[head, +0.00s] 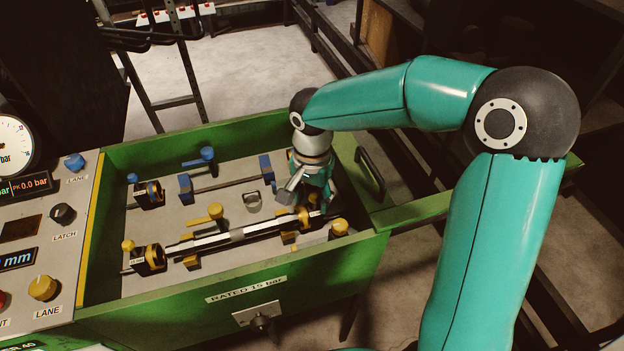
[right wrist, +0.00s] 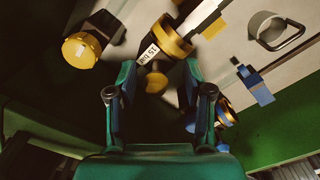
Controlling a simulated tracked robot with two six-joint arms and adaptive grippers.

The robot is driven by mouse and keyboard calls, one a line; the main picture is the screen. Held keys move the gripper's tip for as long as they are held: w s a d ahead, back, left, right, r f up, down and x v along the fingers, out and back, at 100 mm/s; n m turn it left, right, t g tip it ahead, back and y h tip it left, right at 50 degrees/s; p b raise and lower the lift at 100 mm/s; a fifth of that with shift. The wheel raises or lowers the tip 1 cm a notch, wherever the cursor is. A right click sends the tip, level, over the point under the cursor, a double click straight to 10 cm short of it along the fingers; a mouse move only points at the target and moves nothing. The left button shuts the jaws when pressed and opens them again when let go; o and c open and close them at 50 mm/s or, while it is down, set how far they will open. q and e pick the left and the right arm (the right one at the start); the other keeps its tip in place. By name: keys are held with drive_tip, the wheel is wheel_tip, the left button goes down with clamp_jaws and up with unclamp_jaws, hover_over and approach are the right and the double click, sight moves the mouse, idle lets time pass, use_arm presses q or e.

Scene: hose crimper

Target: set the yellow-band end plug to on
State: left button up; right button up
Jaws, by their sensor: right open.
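The yellow-band end plug (right wrist: 170,38) shows in the right wrist view as a dark cylinder with a yellow ring and a white label. A small yellow knob (right wrist: 155,82) sticks out below it, between my fingers. In the head view the yellow-banded end (head: 303,217) lies at the right end of the front hose line, partly hidden by my gripper. My right gripper (head: 308,195) is pointed down over it; in the right wrist view its fingers (right wrist: 158,80) are apart, with nothing held. I cannot tell whether they touch the knob. My left gripper is out of view.
A green-walled tray (head: 240,280) surrounds the lanes. A blue lane (head: 230,183) lies behind the yellow one. A yellow knob (head: 340,227) stands near the front right corner, close to my gripper. A control panel (head: 62,240) with knobs is at left.

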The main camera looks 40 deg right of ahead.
wheel_tip(320, 180, up, 11)
drive_tip(key=shift+r, duration=0.2)
drive_tip(key=shift+s+f, duration=0.1)
idle(0.5)
